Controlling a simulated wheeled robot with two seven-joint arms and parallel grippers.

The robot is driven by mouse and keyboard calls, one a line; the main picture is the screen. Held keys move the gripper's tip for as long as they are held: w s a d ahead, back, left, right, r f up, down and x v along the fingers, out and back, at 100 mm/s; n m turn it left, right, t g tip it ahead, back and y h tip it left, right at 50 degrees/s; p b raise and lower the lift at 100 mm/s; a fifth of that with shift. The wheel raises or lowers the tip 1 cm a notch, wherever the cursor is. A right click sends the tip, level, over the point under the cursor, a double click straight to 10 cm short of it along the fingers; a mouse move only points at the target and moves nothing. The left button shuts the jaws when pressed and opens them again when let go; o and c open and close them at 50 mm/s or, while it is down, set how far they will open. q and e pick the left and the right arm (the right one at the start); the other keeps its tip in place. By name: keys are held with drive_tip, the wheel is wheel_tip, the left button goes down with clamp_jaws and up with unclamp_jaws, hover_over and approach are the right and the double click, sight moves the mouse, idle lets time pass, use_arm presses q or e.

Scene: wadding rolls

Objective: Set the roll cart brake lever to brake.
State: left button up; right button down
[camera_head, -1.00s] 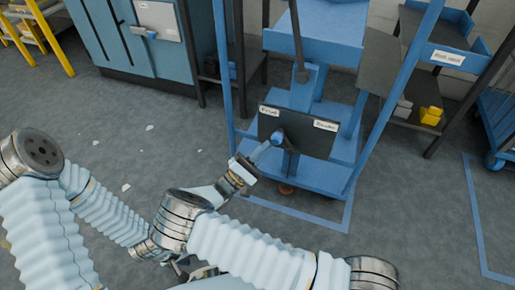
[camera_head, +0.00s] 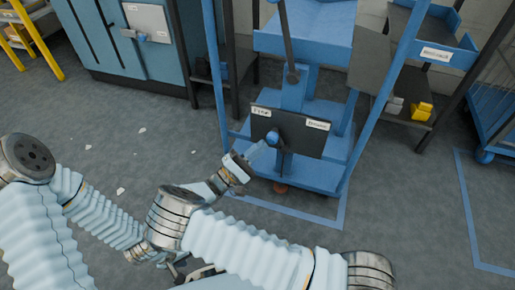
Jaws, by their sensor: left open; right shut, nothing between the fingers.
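The blue roll cart (camera_head: 297,172) stands at centre right. Its dark plate (camera_head: 305,143) has a white label at the upper left (camera_head: 261,111), which seems to read "Free", and one at the upper right (camera_head: 318,125), too blurred to read surely. The brake lever's blue knob (camera_head: 272,137) is in front of the plate's left half, nearer the left label. My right gripper (camera_head: 260,152) is shut and empty, with its tip right at the knob's lower left; contact cannot be told. My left gripper (camera_head: 192,272) is open and low at the bottom, partly hidden by my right arm.
A blue cabinet (camera_head: 115,62) stands at the upper left. A dark shelf with a yellow item (camera_head: 422,111) is right of the cart, and a blue cage cart (camera_head: 490,120) stands at the right edge. Blue floor lines mark bays. Floor left of the cart is mostly clear, with small white scraps.

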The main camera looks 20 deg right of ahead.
sight(274, 141)
drive_tip(key=r+m+g+p, duration=0.1)
drive_tip(key=d+r+m+g+y, duration=0.1)
drive_tip(key=m, duration=0.1)
drive_tip(key=shift+s+d+r+m+y+p, duration=0.1)
drive_tip(key=shift+s+m+y+p, duration=0.2)
drive_tip(key=shift+s+p, duration=0.1)
drive_tip(key=shift+s+d+r+m+g+y+p, duration=0.3)
drive_tip(key=shift+d+m+g+y, duration=0.1)
drive_tip(key=shift+m, duration=0.2)
drive_tip(key=shift+s+d+r+m+g+y+p, duration=0.15)
drive_tip(key=shift+d+r+m+g+y+p, duration=0.2)
drive_tip(key=shift+m, duration=0.25)
drive_tip(key=shift+s+d+r+m+y+p, duration=0.1)
drive_tip(key=shift+s+d+m+y+p, duration=0.25)
drive_tip(key=shift+s+d+m+y, duration=0.35)
drive_tip(key=shift+s+d+r+m+y+p, duration=0.1)
drive_tip(key=shift+s+d+m+y+p, duration=0.25)
drive_tip(key=shift+d+m+y, duration=0.55)
drive_tip(key=shift+s+g, duration=0.15)
drive_tip(key=shift+g, duration=0.2)
